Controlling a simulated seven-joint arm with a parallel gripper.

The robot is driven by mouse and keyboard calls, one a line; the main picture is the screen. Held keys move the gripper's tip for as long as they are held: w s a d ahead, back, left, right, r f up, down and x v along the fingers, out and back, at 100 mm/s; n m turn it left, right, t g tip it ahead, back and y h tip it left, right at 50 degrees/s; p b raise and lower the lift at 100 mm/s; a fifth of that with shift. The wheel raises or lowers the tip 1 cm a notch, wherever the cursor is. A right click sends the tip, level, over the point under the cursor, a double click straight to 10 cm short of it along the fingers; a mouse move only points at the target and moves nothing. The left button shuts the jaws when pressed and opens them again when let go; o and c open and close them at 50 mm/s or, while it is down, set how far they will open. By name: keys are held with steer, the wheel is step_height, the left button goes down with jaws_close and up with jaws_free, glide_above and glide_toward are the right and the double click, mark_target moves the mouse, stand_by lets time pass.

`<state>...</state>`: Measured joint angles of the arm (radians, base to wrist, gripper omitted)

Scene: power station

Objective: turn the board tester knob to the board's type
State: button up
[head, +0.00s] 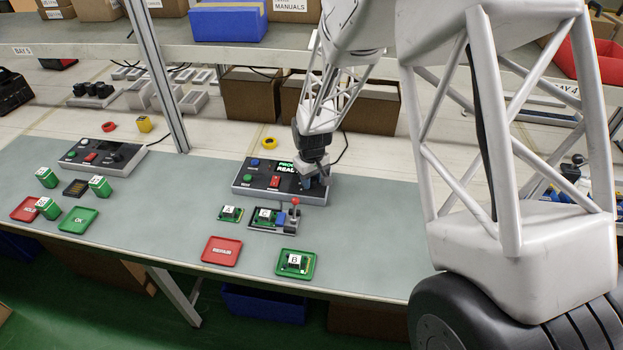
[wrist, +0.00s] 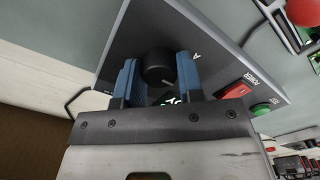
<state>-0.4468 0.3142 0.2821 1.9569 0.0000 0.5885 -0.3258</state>
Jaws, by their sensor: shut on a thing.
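The board tester (head: 262,189) is a dark grey box with a lit green-text screen (head: 287,168), a red switch and coloured buttons. My gripper (head: 315,181) is at its right end, pointing down. In the wrist view the blue fingers of my gripper (wrist: 158,66) are shut on the black knob (wrist: 157,62), one on each side. A letter A is printed on the panel beside the knob. The pointer direction is unclear. A green board (head: 264,215) with a white label sits in the fixture (head: 286,227) in front; its letter is too small to read surely.
A red-topped lever (head: 295,201) stands by the fixture. A loose green board (head: 229,213) lies left of it. A red tray (head: 222,251) and a green tray (head: 285,272) holding a board marked B lie in front. Another console (head: 101,155) stands at left.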

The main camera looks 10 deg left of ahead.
mark_target(312, 179)
steer(key=m, duration=0.4)
steer(key=shift+m, duration=0.3)
steer(key=m, duration=0.4)
stand_by(0.6)
steer(key=o, duration=0.9)
steer(key=shift+r, duration=0.1)
steer(key=shift+r, duration=3.85)
